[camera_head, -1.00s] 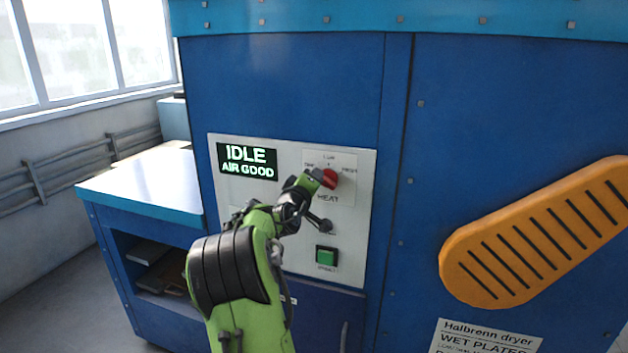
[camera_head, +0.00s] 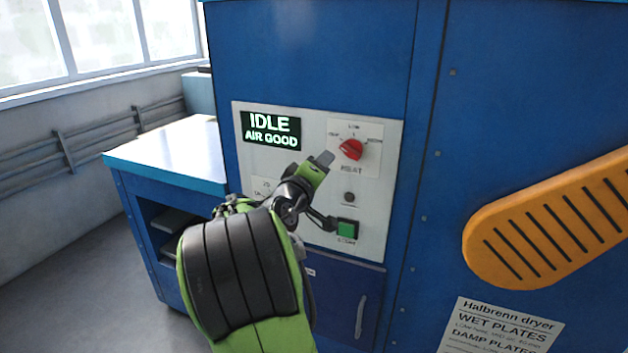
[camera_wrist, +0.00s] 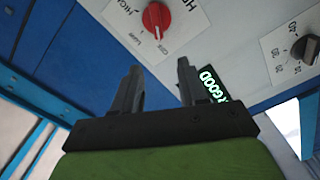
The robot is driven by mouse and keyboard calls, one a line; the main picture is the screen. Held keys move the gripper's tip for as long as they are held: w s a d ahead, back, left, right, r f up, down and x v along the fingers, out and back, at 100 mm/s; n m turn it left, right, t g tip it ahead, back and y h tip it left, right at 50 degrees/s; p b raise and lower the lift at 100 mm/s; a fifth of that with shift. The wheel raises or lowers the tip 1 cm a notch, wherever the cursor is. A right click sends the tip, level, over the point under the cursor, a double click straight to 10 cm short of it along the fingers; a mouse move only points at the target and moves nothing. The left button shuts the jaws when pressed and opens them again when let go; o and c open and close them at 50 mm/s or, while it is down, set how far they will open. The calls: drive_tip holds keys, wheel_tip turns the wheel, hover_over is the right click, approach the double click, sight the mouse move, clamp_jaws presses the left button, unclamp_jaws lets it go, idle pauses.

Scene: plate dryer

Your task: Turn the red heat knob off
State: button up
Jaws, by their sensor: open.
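The red heat knob (camera_head: 351,149) sits on a white label plate marked HEAT, on the dryer's pale control panel (camera_head: 383,215). The wrist view shows the knob (camera_wrist: 156,17) near the top, with a pale mark on its face towards the lower edge. Small labels surround it; I cannot surely read which one the mark meets. My gripper (camera_head: 323,158) is left of the knob and a little below it, apart from it. In the wrist view my gripper (camera_wrist: 158,72) has its two fingers spread with nothing between them.
The display (camera_head: 271,131) reads IDLE, AIR GOOD. A green button (camera_head: 347,229) and a dark round control (camera_head: 349,198) are below the knob. The wrist view shows a black dial (camera_wrist: 303,49). An orange slotted handle (camera_head: 550,225) is at right, a worktable (camera_head: 175,155) at left.

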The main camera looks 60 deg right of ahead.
drive_tip(key=a, duration=0.4)
drive_tip(key=shift+s+a, duration=0.15)
drive_tip(key=shift+s, duration=0.2)
drive_tip(key=a+f+t+y, duration=0.2)
drive_tip(key=a+f+y, duration=0.35)
drive_tip(key=a, duration=0.45)
drive_tip(key=a+f+t+y, duration=0.35)
drive_tip(key=a+y, duration=0.25)
drive_tip(key=a, duration=0.5)
drive_tip(key=s+a+f+n+g+y, duration=0.1)
drive_tip(key=s+a+f+n+y, duration=0.1)
drive_tip(key=s+a, duration=0.3)
drive_tip(key=s+a+f+n+g+y, duration=0.1)
drive_tip(key=s+a+y, duration=0.3)
drive_tip(key=a, duration=0.8)
drive_tip(key=shift+s+a+f+n+g, duration=0.15)
drive_tip(key=shift+s+f+n+g, duration=0.3)
drive_tip(key=shift+f, duration=0.3)
